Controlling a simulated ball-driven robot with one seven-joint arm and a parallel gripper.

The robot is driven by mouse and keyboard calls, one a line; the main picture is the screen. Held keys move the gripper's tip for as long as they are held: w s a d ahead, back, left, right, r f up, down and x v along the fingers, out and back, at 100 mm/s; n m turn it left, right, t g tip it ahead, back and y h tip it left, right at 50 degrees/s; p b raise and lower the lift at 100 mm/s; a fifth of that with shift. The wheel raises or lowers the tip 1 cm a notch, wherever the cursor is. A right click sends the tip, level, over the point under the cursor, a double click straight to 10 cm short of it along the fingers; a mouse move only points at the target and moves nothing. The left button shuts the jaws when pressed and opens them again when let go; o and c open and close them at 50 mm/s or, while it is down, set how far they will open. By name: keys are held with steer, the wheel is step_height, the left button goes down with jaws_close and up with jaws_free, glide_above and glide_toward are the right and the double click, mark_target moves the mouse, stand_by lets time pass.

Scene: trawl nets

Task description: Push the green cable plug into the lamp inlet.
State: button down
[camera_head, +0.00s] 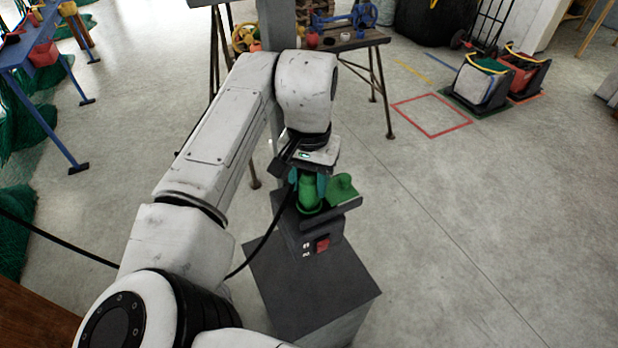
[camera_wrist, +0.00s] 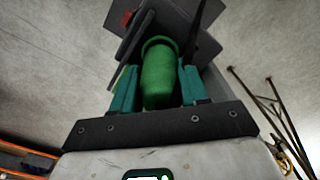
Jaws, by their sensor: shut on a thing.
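The green cable plug (camera_head: 309,192) is upright over the dark grey lamp inlet box (camera_head: 309,238). My gripper (camera_head: 309,181), with teal fingers, is shut on the plug from above. In the wrist view the plug (camera_wrist: 158,82) lies between the two fingers (camera_wrist: 158,75), and its wider green ring faces the dark box. The plug's lower end meets the top of the box; how deep it sits cannot be told. A green flap (camera_head: 342,188) stands open to the right of the plug. The inlet opening is hidden.
The box has a red switch (camera_head: 322,244) on its front and stands on a dark pedestal (camera_head: 318,290). A black cable (camera_head: 262,240) hangs beside my arm. A workbench (camera_head: 365,40) stands behind.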

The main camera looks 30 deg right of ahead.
steer(key=shift+f, duration=0.3)
steer(key=shift+c, duration=2.4)
jaws_free()
step_height(320, 180, up, 11)
steer(key=shift+f+b, duration=0.1)
steer(key=shift+b, duration=0.7)
